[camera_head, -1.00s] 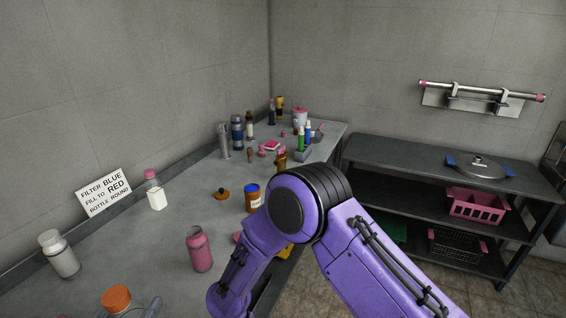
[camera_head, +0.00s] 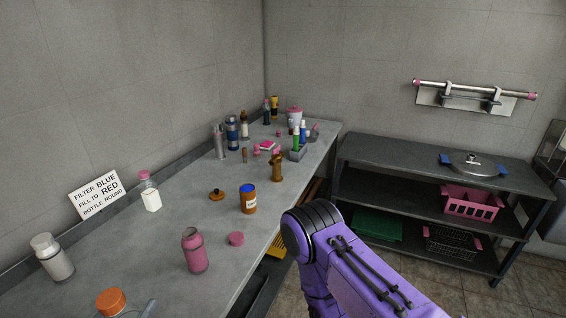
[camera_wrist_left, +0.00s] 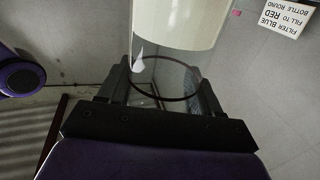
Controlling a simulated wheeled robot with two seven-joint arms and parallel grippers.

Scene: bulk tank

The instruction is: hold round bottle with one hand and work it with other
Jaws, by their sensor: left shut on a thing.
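In the left wrist view my left gripper (camera_wrist_left: 166,76) is shut on a round, clear-walled bottle with a cream part (camera_wrist_left: 178,22) toward the top of the picture. A thin dark ring circles the clear part between the fingers. The held bottle's cap is not visible there. In the head view an orange-capped bottle (camera_head: 110,301) is cut off by the bottom edge, with a grey piece beside it. I cannot tell if it is the held one. My right gripper is not in view; a purple arm link of mine shows at lower right.
A sign (camera_head: 96,195) leans on the wall. The grey counter (camera_head: 120,240) holds a white-grey bottle (camera_head: 52,257), a pink-capped bottle (camera_head: 150,194), a pink bottle (camera_head: 194,251), a pink lid (camera_head: 236,239) and a blue-capped amber jar (camera_head: 248,199). More containers crowd its far end.

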